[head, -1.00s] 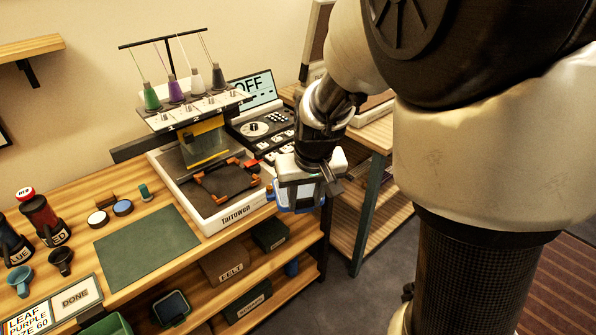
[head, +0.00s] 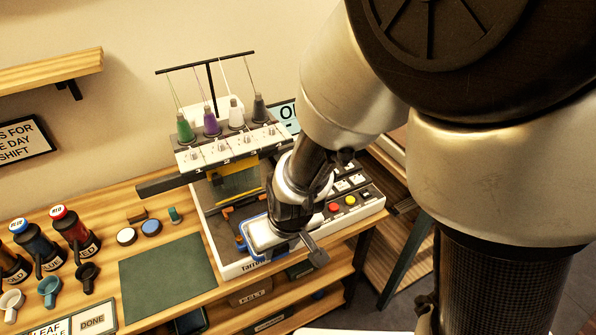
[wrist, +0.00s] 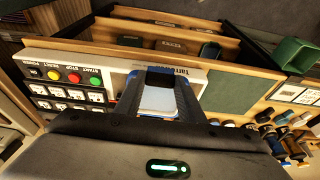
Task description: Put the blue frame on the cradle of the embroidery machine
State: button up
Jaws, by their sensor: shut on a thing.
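The blue frame (head: 244,238) is in my gripper (head: 262,240), which is shut on it, in front of the embroidery machine (head: 232,150). In the wrist view the frame (wrist: 160,98) shows a pale inside with blue sides, held out ahead of my gripper (wrist: 160,80) by a dark block. The cradle (head: 229,211) shows only as a bit of dark plate and orange under the needle head.
The control panel with buttons (head: 350,203) is close to the right of my wrist. Spools and thread posts (head: 210,122) stand above the machine. A green mat (head: 166,277) lies to the left, with bottles (head: 75,231) beyond it. Shelves are below the table edge.

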jog(key=shift+w+a+f+b, duration=0.5)
jog(key=shift+w+f+b, duration=0.1)
jog(key=shift+w, duration=0.1)
jog(key=shift+w+a+f+b, duration=0.25)
jog(key=shift+w+a, duration=0.05)
jog(key=shift+w, duration=0.25)
jog(key=shift+w+a+f+b, duration=0.25)
jog(key=shift+w+a+b, duration=0.1)
jog(key=shift+w, duration=0.2)
jog(key=shift+w+a+f+b, duration=0.2)
jog(key=shift+w+a+f, duration=0.1)
jog(key=shift+w, duration=0.25)
jog(key=shift+w+a, duration=0.1)
jog(key=shift+w, duration=0.05)
jog(key=shift+w+a+f+b, duration=0.2)
jog(key=shift+w+a, duration=0.35)
jog(key=shift+w, duration=0.3)
jog(key=shift+w+a+f+b, duration=0.2)
jog(key=shift+w+a, duration=0.3)
jog(key=shift+w, duration=0.35)
jog(key=shift+f+b, duration=0.85)
jog(key=shift+f, duration=0.25)
dwell(0.5)
jog(key=o, duration=1.1)
jog(key=shift+c, duration=0.2)
